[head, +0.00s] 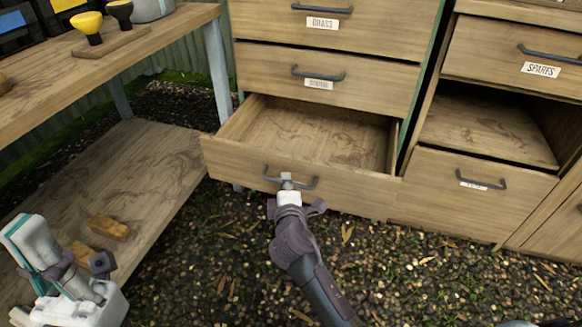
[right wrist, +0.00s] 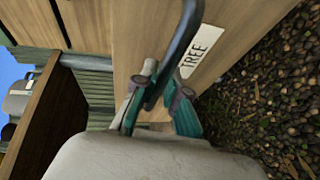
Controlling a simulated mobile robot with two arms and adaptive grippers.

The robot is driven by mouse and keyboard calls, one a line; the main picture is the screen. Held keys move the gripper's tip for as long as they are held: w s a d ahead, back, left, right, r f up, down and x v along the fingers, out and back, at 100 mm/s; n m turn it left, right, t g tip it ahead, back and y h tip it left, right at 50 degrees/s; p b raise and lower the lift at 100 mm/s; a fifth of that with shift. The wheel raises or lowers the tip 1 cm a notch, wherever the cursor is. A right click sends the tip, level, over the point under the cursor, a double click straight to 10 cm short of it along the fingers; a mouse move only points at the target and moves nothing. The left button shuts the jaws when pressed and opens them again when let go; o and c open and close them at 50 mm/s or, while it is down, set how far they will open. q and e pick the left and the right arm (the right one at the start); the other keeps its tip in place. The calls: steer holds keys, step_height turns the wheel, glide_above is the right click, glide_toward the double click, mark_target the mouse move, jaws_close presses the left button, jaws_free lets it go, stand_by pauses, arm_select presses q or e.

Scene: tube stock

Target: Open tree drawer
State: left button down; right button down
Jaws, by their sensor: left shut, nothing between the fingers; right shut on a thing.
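The tree drawer (head: 225,165) is the lowest in the middle wooden cabinet. It is pulled well out, and its bare, empty floor shows. My right gripper (head: 287,184) is shut on the drawer's dark bar handle (head: 310,186). In the right wrist view its teal fingers (right wrist: 158,105) close around the handle (right wrist: 182,40). My left gripper (head: 30,242) is at the lower left, shut and empty, away from the cabinet.
Two shut drawers (head: 260,65) sit above the tree drawer. A right-hand cabinet (head: 450,205) has a SPARES drawer and an open compartment. At left, a wooden bench (head: 150,45) has a lower shelf (head: 150,165) with brown blocks (head: 108,227). Leaf-strewn gravel lies in front.

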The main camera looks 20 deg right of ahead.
steer(key=shift+s+a, duration=0.5)
steer(key=shift+s, duration=0.3)
steer(key=c, duration=1.2)
jaws_free()
steer(key=shift+s, duration=0.1)
steer(key=v, duration=1.1)
steer(key=shift+s, duration=0.35)
steer(key=shift+a+r, duration=0.2)
